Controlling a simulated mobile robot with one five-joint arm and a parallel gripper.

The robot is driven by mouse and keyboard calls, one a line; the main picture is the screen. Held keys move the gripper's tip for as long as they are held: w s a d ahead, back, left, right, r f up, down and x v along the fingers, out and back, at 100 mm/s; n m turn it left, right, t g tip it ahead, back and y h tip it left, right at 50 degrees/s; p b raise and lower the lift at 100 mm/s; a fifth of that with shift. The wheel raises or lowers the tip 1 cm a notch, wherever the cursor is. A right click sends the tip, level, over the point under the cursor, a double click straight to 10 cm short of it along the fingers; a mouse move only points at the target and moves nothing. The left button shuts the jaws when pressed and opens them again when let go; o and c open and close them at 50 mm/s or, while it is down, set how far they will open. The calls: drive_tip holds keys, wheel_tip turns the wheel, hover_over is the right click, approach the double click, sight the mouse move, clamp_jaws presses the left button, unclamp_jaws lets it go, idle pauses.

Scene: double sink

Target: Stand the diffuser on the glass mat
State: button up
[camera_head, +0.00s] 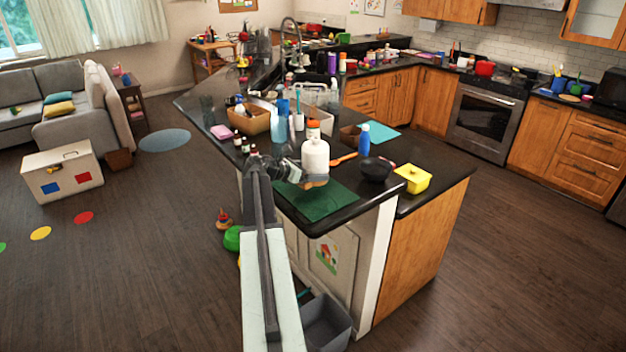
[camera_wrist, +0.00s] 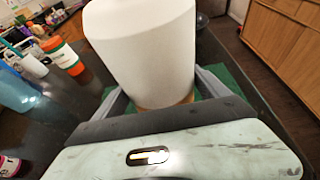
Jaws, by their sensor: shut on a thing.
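The diffuser (camera_head: 315,160) is a white rounded body with a tan, wood-like base. It looks upright, at the far edge of the green glass mat (camera_head: 322,205). I cannot tell whether its base touches the mat or hangs a little above it. My gripper (camera_head: 308,178) is shut on the diffuser low down, near the base. In the wrist view the diffuser (camera_wrist: 145,45) fills the space between my gripper's fingers (camera_wrist: 163,92), and green mat (camera_wrist: 231,74) shows beside and behind it. The near part of the mat is bare.
An orange-and-white bottle (camera_head: 313,129) stands just behind the diffuser. A blue bottle (camera_head: 364,140), an orange spoon (camera_head: 344,159), a dark bowl (camera_head: 376,169) and a yellow box (camera_head: 413,179) stand to the right. Small dark bottles (camera_head: 245,146) and a basket (camera_head: 252,120) are to the left.

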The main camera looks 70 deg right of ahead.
drive_tip(key=shift+d, duration=0.45)
wheel_tip(320, 180, down, 4)
drive_tip(key=b, duration=0.4)
drive_tip(key=shift+r, duration=0.25)
drive_tip(key=shift+f, duration=0.2)
drive_tip(key=o, duration=1.8)
drive_tip(key=shift+r, duration=0.15)
